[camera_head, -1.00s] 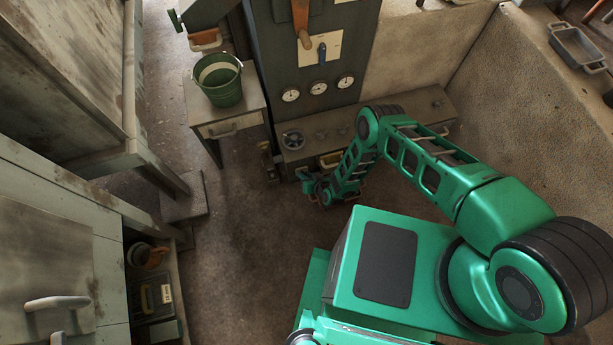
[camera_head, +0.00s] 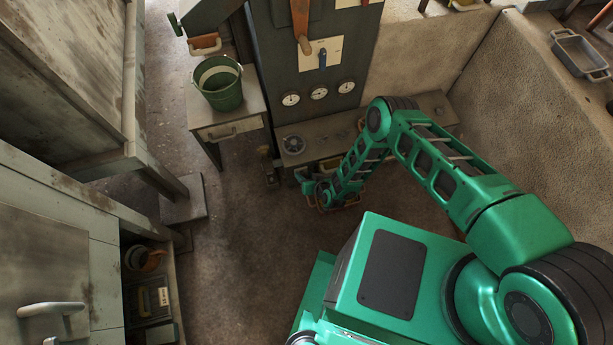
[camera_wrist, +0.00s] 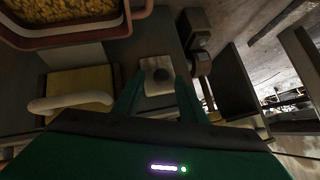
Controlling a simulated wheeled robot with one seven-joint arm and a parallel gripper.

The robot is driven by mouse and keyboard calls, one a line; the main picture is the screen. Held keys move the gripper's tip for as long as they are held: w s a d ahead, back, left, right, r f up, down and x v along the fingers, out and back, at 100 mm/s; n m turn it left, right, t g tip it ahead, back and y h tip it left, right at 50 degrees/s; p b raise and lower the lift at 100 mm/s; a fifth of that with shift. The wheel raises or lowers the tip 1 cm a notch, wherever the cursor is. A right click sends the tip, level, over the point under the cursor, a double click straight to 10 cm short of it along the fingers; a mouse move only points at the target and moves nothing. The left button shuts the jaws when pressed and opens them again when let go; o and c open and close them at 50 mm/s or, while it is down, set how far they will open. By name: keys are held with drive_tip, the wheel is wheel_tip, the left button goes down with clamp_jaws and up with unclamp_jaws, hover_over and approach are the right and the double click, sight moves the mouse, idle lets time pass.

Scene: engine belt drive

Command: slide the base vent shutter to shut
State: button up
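My gripper (camera_wrist: 158,92) is low, in front of the base of the dark panel cabinet. In the wrist view its two green fingers stand apart. In the head view the gripper end (camera_head: 315,190) is small and partly hidden by my arm, and the shutter cannot be made out there.
In the wrist view, a yellow panel with a pale handle (camera_wrist: 70,104) is left of the fingers, and a red-rimmed tray of yellow bits (camera_wrist: 131,10) is above. In the head view, a green bucket (camera_head: 222,95) stands on a side table beside the cabinet (camera_head: 310,75). Floor (camera_head: 240,230) is clear.

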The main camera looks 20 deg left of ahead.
drive_tip(key=shift+s, duration=0.1)
drive_tip(key=v, duration=1)
drive_tip(key=shift+d+r, duration=0.2)
drive_tip(key=shift+a, duration=0.1)
